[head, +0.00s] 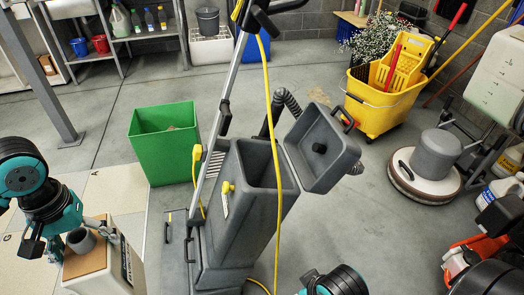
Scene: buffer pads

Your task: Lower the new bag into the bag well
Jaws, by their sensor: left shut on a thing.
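The grey upright vacuum stands in the middle of the head view. Its bag well (262,160) is open at the top, and its deep inside is partly hidden. The grey lid (322,148) hangs open to the right of the well. My left gripper (72,236) is at the lower left, shut on what looks like the new bag (122,268), a pale block with a tan top plate and a grey round collar. The bag is upright, left of the vacuum and apart from it. My right gripper is out of view; only part of my right arm shows at the bottom edge.
A yellow cord (269,110) hangs down across the vacuum, beside its upright handle (233,85). A green bin (165,143) stands behind left. A yellow mop bucket (384,107) and a floor polisher (428,165) stand to the right. Floor behind the vacuum is clear.

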